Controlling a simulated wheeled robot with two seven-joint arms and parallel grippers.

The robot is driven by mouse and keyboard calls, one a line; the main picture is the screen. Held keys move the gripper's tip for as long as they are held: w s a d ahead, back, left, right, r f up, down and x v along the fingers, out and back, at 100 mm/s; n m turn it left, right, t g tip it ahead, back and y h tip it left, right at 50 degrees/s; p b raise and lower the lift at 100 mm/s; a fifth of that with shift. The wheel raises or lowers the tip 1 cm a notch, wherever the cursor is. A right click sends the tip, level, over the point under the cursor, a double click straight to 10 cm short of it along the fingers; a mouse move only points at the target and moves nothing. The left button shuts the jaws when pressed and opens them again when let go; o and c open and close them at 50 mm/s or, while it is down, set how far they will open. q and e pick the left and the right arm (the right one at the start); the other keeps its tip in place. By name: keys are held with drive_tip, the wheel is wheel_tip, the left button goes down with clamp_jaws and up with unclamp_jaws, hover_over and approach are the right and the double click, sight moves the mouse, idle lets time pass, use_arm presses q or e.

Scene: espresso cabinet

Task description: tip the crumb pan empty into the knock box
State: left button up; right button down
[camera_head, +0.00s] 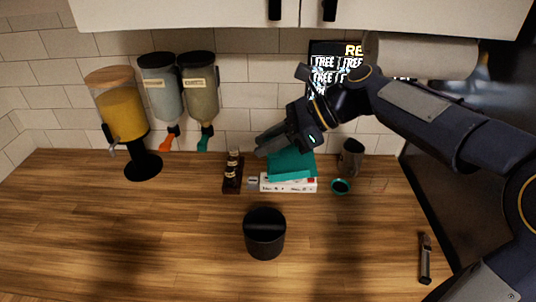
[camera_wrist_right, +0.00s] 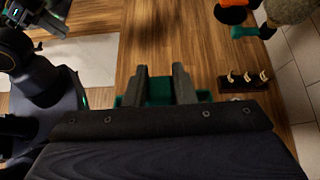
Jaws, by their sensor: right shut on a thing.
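The knock box (camera_head: 265,235), a black round tub with a bar across its top, stands upright on the counter at the front middle. My right gripper (camera_head: 264,146) is behind it, over the back of the counter. It is shut on a teal thing that seems to be the crumb pan (camera_head: 291,163). In the right wrist view, teal (camera_wrist_right: 160,92) shows between and beside the two fingers. The pan's inside is hidden, so I cannot tell what it holds.
A white box or book (camera_head: 288,184) lies under the teal thing. A dark rack (camera_head: 233,173) stands left of it. A grey cup (camera_head: 350,158) and a round teal-rimmed thing (camera_head: 341,186) are to the right. A juice dispenser (camera_head: 122,110) stands back left. The front left counter is clear.

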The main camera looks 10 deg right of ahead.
drive_tip(key=shift+d+r+y+b, duration=0.3)
drive_tip(key=shift+y+b, duration=0.3)
drive_tip(key=shift+b, duration=0.55)
drive_tip(key=shift+s+r+y+b, duration=0.1)
drive_tip(key=shift+r+y+b, duration=0.3)
drive_tip(key=shift+r+b, duration=0.2)
drive_tip(key=shift+f, duration=0.1)
